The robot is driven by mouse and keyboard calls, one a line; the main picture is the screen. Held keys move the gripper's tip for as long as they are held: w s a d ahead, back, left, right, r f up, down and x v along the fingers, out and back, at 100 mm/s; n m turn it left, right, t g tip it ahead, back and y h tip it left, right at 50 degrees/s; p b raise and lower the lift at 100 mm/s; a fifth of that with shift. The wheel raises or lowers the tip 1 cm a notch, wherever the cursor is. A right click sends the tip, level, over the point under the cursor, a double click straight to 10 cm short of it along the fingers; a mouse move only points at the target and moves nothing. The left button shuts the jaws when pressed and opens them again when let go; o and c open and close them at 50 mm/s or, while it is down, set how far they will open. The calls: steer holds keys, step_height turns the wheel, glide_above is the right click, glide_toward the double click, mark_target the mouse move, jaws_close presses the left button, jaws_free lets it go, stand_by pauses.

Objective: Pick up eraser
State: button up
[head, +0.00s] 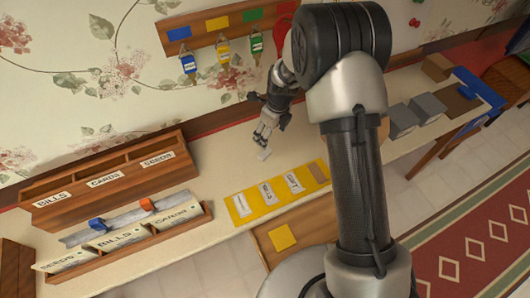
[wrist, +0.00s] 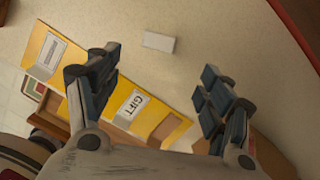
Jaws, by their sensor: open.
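A small white block, which looks like the eraser (wrist: 158,42), lies on the pale tabletop in the wrist view. It also shows in the head view (head: 264,154), just below my gripper's fingertips (head: 265,138). In the wrist view my gripper (wrist: 160,70) is open and empty, with one finger on each side of the picture. The eraser appears beyond the fingertips, roughly centred between them. It is apart from both fingers in that view; the exact height gap is hard to tell.
A yellow strip (head: 240,207) with labelled cards lies near the table's front edge. Wooden label boxes (head: 105,184) stand at the left. Grey blocks (head: 403,119) sit at the right. A wall rack (head: 216,24) with coloured tags hangs behind. Tabletop around the eraser is clear.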

steer(key=b, duration=0.2)
glide_above(265, 153)
steer(key=f, duration=0.5)
steer(key=d+f, duration=0.1)
steer(key=f, duration=0.1)
steer(key=shift+s+f, duration=0.15)
steer(key=shift+f, duration=0.2)
steer(key=f, duration=0.3)
steer(key=f+b, duration=0.1)
steer(key=f, duration=0.1)
steer(key=shift+a+f, duration=0.1)
steer(key=shift+a, duration=0.3)
steer(key=c, duration=1)
